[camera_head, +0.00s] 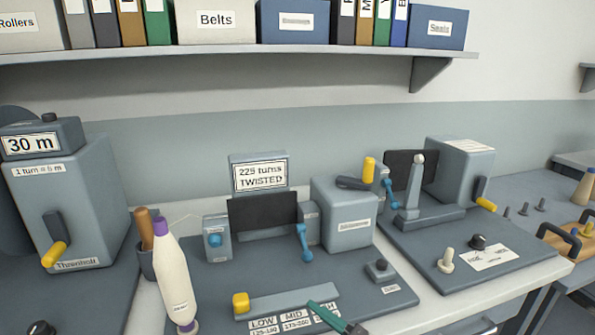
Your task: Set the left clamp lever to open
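The twist tester in the middle has two grey clamp posts on either side of a dark panel (263,211). The left clamp (217,250) carries a blue lever (214,239), which looks short and stubby, as if seen end-on; I cannot tell its exact setting. The right clamp (309,213) has a longer blue lever (304,243) hanging down. A sign (260,174) behind reads "225 turns TWISTED". My gripper is not in view.
A white cone with purple ends (173,275) and a dark cup (146,262) stand left of the left clamp. A yellow-knobbed bar (285,301) lies in front. A teal-tipped tool (328,317) shows at the bottom edge. A shelf (250,53) hangs above.

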